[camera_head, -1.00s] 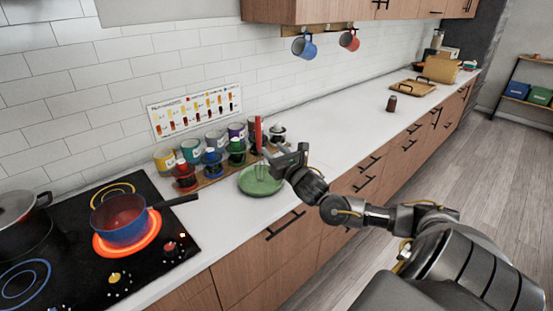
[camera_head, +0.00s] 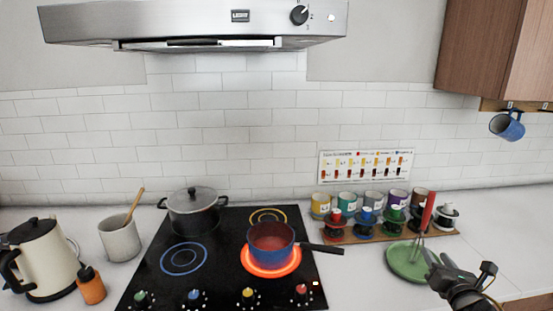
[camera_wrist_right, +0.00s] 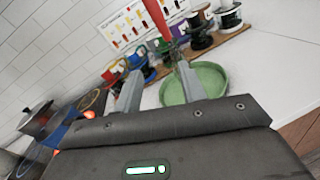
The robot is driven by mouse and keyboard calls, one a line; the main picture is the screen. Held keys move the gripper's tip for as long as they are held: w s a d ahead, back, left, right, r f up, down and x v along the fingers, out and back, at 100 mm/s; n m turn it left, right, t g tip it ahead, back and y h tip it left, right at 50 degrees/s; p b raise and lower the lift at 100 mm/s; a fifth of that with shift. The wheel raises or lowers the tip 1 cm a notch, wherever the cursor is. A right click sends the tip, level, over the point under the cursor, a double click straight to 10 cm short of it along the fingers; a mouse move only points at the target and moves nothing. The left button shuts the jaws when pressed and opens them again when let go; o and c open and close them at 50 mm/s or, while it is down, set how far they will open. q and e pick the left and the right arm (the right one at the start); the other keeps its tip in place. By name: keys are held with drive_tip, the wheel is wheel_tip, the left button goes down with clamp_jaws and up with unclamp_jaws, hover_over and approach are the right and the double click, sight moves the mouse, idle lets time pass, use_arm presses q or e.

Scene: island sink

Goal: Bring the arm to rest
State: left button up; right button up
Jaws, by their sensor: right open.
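My right gripper (camera_head: 436,262) is at the lower right of the head view, beside the green dish on the counter. It is open, and its two fingers also show in the right wrist view (camera_wrist_right: 158,76) with a gap between them. A red-handled utensil (camera_head: 427,211) stands upright over the green dish (camera_head: 399,263). The utensil's red handle is also beyond the fingers in the wrist view (camera_wrist_right: 153,20). I cannot tell whether a finger touches it. My left gripper is out of view.
A blue pot (camera_head: 271,246) sits on a glowing red burner of the black cooktop (camera_head: 215,265). A rack (camera_head: 385,236) with several coloured jars stands behind the dish. A kettle (camera_head: 42,258) and a grey crock (camera_head: 120,240) are at left. The counter at far right is clear.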

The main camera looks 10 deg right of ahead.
drive_tip(key=s+a+f+m+g+y, duration=0.1)
drive_tip(key=s+a+f+m+g, duration=0.3)
drive_tip(key=s+a+f+m, duration=0.4)
drive_tip(key=s+a+f+m+g+y, duration=0.1)
drive_tip(key=s+a+f+m+g, duration=0.2)
drive_tip(key=s+a+f+m, duration=0.5)
drive_tip(key=s+a+f+m+g+y, duration=0.1)
drive_tip(key=s+a+f+m+g, duration=0.25)
drive_tip(key=s+m, duration=0.35)
drive_tip(key=s+a+f+m+g+y, duration=0.1)
drive_tip(key=s+a+f+m+g, duration=0.25)
drive_tip(key=s+m, duration=0.4)
drive_tip(key=s+f+n, duration=0.2)
drive_tip(key=s+f, duration=0.1)
drive_tip(key=f, duration=2.5)
drive_tip(key=s+d+f+g, duration=0.2)
drive_tip(key=s+f, duration=1.1)
drive_tip(key=s, duration=0.2)
drive_tip(key=shift+s+d+f, duration=0.2)
drive_tip(key=shift+s+d, duration=0.1)
drive_tip(key=shift+s, duration=0.1)
